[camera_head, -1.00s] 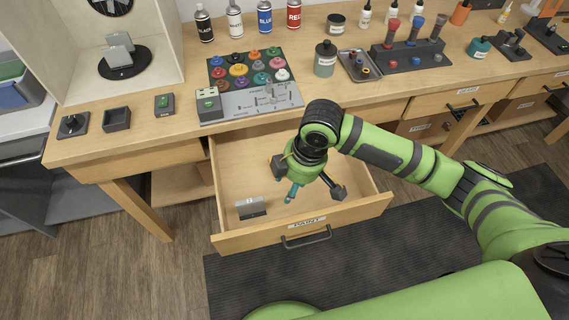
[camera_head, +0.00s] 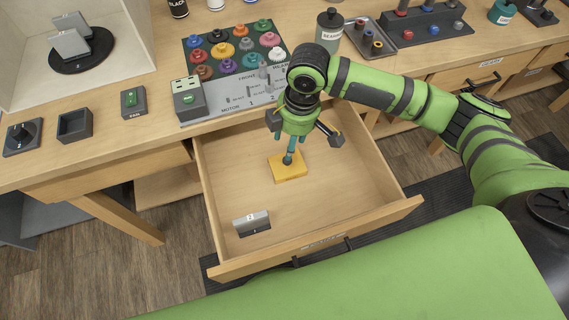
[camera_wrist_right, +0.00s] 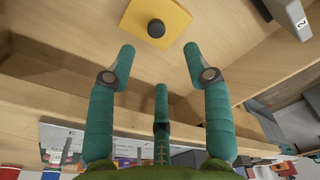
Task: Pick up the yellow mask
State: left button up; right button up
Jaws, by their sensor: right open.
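The yellow mask (camera_head: 289,168) is a flat yellow plate lying in the open drawer, toward its back. In the right wrist view the mask (camera_wrist_right: 172,17) shows a dark round knob (camera_wrist_right: 156,28) on top and is cut off by the top edge. My right gripper (camera_head: 291,150) is over the drawer, just above the mask, and hides part of it. In the right wrist view its teal fingers (camera_wrist_right: 160,68) are spread and empty, with the mask beyond their tips. My left gripper is not in view.
The wooden drawer (camera_head: 385,212) is pulled out and mostly bare. A small grey block marked 2 (camera_head: 252,223) lies near its front left. The workbench above holds a paint panel (camera_head: 250,93), a black knob box (camera_head: 22,138) and a metal tray (camera_head: 385,48).

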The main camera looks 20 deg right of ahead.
aim_at(287, 164)
jog(key=f, duration=0.2)
jog(key=shift+s+a+f+b, duration=0.1)
jog(key=shift+s+f+b, duration=0.2)
jog(key=shift+f, duration=0.1)
jog(key=f, duration=0.3)
jog(key=f+p, duration=0.1)
jog(key=f, duration=0.1)
jog(key=shift+w+f, duration=0.1)
jog(key=shift+w, duration=0.25)
jog(key=shift+w+a+f, duration=0.1)
jog(key=shift+f, duration=0.35)
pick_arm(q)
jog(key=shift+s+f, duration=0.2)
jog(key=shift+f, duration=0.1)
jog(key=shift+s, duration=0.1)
pick_arm(e)
jog(key=shift+c, duration=0.4)
grip_shut()
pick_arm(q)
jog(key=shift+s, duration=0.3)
